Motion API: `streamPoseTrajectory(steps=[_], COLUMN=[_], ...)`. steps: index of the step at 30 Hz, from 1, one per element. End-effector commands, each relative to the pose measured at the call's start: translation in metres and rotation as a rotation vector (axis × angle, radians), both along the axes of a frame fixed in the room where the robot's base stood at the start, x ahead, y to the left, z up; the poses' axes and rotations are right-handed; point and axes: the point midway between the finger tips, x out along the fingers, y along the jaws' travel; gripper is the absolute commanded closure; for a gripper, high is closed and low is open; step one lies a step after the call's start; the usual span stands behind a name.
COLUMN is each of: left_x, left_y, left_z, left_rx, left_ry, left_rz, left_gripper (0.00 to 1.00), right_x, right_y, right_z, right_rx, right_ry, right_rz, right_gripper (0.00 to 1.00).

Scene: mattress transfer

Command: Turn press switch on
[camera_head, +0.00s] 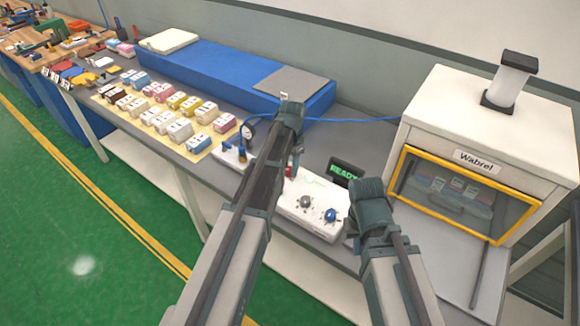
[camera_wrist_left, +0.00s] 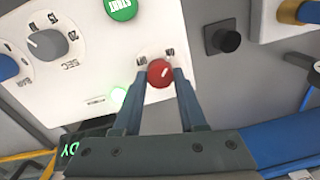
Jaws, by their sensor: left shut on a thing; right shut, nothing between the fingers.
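The white control box (camera_head: 312,222) sits on the grey bench, with a red rotary switch (camera_wrist_left: 160,72) on its top face. My left gripper (camera_head: 294,168) is over the red switch; in the left wrist view its two fingers (camera_wrist_left: 158,88) are shut on the switch, one on each side. A white mark on the switch slants toward the upper right, near small labels I cannot read surely. A green light (camera_wrist_left: 118,95) glows on the panel. My right gripper (camera_head: 356,240) is shut and empty beside the box's right end; its fingertips are mostly hidden.
The box also bears a grey knob (camera_head: 306,202), a blue knob (camera_head: 330,215) and a green START button (camera_wrist_left: 121,9). A display (camera_head: 343,173) reads READY. A white oven labelled Wabrel (camera_head: 480,100) stands right.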

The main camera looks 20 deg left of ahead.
Motion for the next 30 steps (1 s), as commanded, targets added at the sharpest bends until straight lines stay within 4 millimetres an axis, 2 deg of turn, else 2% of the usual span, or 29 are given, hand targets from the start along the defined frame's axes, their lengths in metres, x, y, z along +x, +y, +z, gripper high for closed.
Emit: streamPoseTrajectory(steps=[15,16,20,21,30], left_x=[-0.0003,-0.0003,-0.0002,-0.0002,0.0], left_y=[0.0001,0.0001,0.0001,0.0001,0.0], left_z=[-0.0001,-0.0001,-0.0001,-0.0001,0.0005], left_rx=[0.0,0.0,0.0,0.0,0.0], left_ry=[0.001,0.001,0.001,0.001,0.0], left_rz=[-0.019,-0.019,-0.018,-0.018,-0.017], left_gripper=[1.0,0.57,0.34,0.29,0.29], right_x=[0.0,0.0,0.0,0.0,0.0], right_y=[0.0,0.0,0.0,0.0,0.0], right_z=[-0.0001,-0.0001,-0.0001,-0.0001,0.0005], right_rx=[0.0,0.0,0.0,0.0,0.0], right_ry=[0.0,0.0,0.0,0.0,0.0], right_rz=[0.0,0.0,0.0,0.0,0.0], right_gripper=[1.0,1.0,1.0,1.0,1.0])
